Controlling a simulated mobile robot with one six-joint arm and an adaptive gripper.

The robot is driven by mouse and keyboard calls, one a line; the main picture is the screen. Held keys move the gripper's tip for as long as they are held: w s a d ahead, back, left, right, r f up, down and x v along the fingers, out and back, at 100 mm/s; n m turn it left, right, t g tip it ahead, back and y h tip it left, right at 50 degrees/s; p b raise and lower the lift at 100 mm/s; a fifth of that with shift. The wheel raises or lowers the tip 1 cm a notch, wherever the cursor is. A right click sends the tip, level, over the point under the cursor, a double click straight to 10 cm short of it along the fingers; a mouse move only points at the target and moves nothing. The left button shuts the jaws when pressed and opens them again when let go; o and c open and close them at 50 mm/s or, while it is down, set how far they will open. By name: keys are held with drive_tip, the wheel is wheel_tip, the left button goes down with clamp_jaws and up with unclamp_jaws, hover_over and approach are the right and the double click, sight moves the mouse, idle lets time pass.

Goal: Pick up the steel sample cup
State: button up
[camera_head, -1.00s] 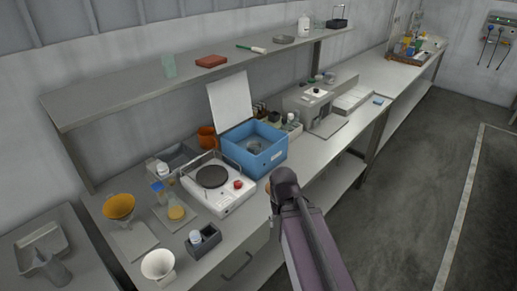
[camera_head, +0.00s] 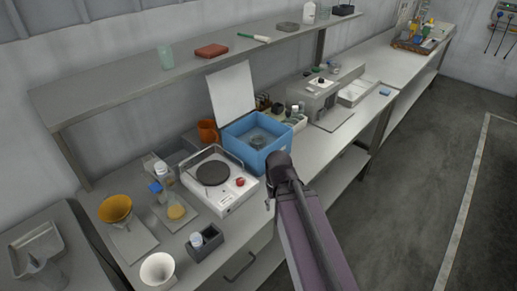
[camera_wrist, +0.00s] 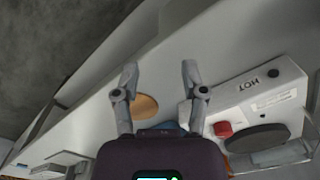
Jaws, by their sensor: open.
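I cannot make out the steel sample cup for certain in either view. A grey cup-like vessel (camera_head: 47,272) stands at the lower left in the head view; I cannot tell whether it is the sample cup. In the wrist view my gripper (camera_wrist: 160,75) is open and empty, its two fingers spread above the pale bench top. A flat tan disc (camera_wrist: 145,106) lies on the bench between the fingers, partly covered by the gripper body. In the head view my arm hides the gripper and the bench behind it.
A white hot plate (camera_head: 228,200) with a red knob (camera_wrist: 223,129) is beside my gripper. A blue box (camera_head: 258,158) with its lid up stands behind. Funnels, a flask and a dark holder (camera_head: 206,242) crowd the left end. A shelf (camera_head: 180,70) runs above.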

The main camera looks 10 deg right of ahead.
wheel_tip(320, 180, up, 13)
drive_tip(key=p, duration=1.2)
hover_over(258, 148)
drive_tip(key=s, duration=0.1)
drive_tip(key=shift+s+f+n, duration=0.15)
drive_tip(key=shift+f+n, duration=0.1)
drive_tip(key=shift+n, duration=0.05)
drive_tip(key=shift+f, duration=0.15)
wheel_tip(258, 148, down, 8)
drive_tip(key=b, duration=0.8)
drive_tip(key=shift+f, duration=0.15)
drive_tip(key=shift+a+f+b, duration=0.1)
drive_tip(key=shift+f+b, duration=2.5)
drive_tip(key=shift+b, duration=0.15)
clamp_jaws()
